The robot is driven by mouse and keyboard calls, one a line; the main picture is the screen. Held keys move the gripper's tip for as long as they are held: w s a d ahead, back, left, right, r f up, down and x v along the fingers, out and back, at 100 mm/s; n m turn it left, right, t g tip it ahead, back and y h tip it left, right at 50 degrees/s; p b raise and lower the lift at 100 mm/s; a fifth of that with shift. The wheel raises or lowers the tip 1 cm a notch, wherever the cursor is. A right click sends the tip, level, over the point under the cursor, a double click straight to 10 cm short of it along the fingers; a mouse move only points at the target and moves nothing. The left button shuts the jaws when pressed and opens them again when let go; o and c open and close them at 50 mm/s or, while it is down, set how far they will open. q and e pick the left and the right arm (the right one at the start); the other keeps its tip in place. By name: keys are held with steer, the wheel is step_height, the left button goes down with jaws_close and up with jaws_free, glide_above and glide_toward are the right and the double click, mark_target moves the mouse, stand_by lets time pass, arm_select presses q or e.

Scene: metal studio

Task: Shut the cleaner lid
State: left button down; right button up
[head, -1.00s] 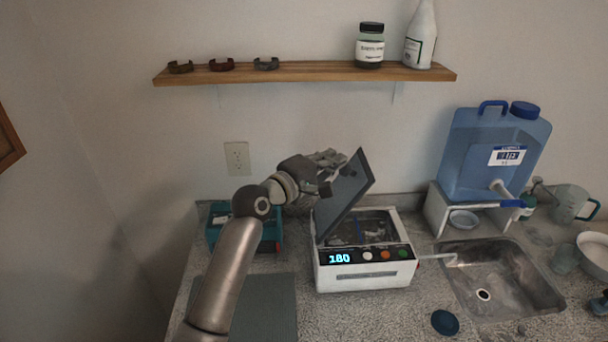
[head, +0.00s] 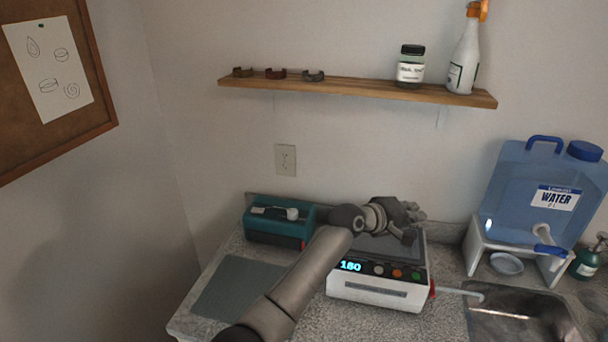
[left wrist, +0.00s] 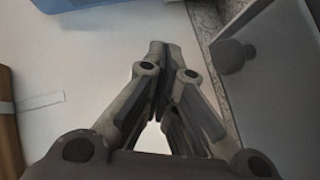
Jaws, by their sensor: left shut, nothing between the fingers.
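The cleaner (head: 375,290) is a white box with a lit "180" display and coloured buttons on its front, standing on the counter. Its grey lid (head: 385,247) is down over the top and looks flat or nearly so; my arm hides part of it, so I cannot tell if it is fully seated. My left gripper (head: 412,213) is shut and empty, above the lid's rear part. The left wrist view shows its fingers together, with a grey panel bearing a round knob, apparently the lid (left wrist: 270,85), to the right. My right gripper is not in view.
A teal box (head: 275,222) and a grey mat (head: 238,290) are left of the cleaner. A blue water tank (head: 530,190) on a white stand, and a sink (head: 520,325), are to the right. A wooden shelf (head: 350,88) with bottles hangs above.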

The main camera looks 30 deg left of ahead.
arm_select(q)
steer(key=shift+d+f, duration=0.25)
steer(key=shift+f, duration=0.35)
steer(key=shift+d+f, duration=0.2)
steer(key=shift+f, duration=0.05)
steer(key=shift+d+f, duration=0.3)
steer(key=shift+f, duration=0.3)
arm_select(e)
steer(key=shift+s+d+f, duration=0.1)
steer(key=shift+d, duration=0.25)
arm_select(q)
steer(key=shift+r, duration=0.15)
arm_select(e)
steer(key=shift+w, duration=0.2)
